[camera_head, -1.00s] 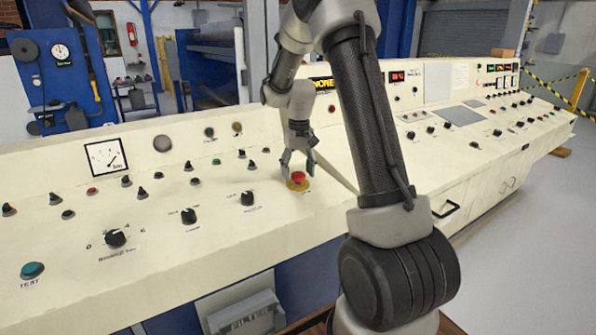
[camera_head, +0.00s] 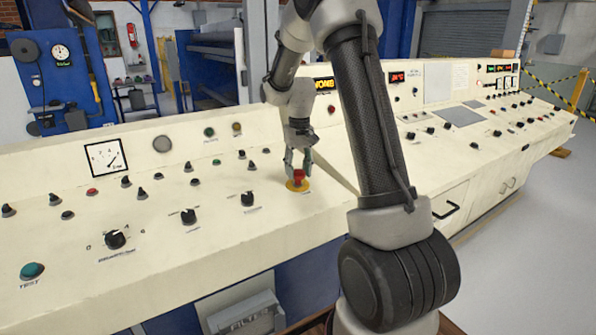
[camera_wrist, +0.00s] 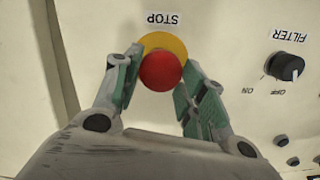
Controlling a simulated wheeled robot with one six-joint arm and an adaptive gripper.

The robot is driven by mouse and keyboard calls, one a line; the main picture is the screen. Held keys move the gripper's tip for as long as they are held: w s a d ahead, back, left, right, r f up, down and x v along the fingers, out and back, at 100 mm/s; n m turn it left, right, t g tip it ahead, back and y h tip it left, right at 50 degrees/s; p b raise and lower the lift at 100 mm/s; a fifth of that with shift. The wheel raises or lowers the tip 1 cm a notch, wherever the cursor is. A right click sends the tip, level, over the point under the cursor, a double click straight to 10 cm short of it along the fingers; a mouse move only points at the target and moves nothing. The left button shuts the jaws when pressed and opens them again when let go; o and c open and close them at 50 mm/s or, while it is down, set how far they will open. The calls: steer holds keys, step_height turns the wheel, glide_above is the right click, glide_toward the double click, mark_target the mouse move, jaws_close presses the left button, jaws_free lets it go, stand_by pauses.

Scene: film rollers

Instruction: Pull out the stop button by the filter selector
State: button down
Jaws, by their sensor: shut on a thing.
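The red stop button (camera_head: 298,175) sits on a yellow ring (camera_head: 297,186) on the cream console. In the wrist view the red button (camera_wrist: 160,71) lies between my two fingers, with the yellow ring (camera_wrist: 164,43) and the STOP label above it. My gripper (camera_head: 299,174) is shut on the button, its green-padded fingers (camera_wrist: 156,80) on either side. The filter selector (camera_wrist: 285,66), a black knob marked ON and OFF, is to the right in the wrist view. It is the knob (camera_head: 248,199) left of the button in the head view.
The cream console (camera_head: 235,250) carries several other knobs and buttons. A square meter (camera_head: 106,158) stands at the upper left, and a green TEST button (camera_head: 32,271) at the lower left. The panel right around the stop button is clear.

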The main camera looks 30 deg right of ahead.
mark_target(299, 171)
steer(key=shift+r, duration=0.15)
steer(key=c, duration=0.8)
jaws_free()
step_height(299, 171, up, 12)
steer(key=shift+d, duration=0.15)
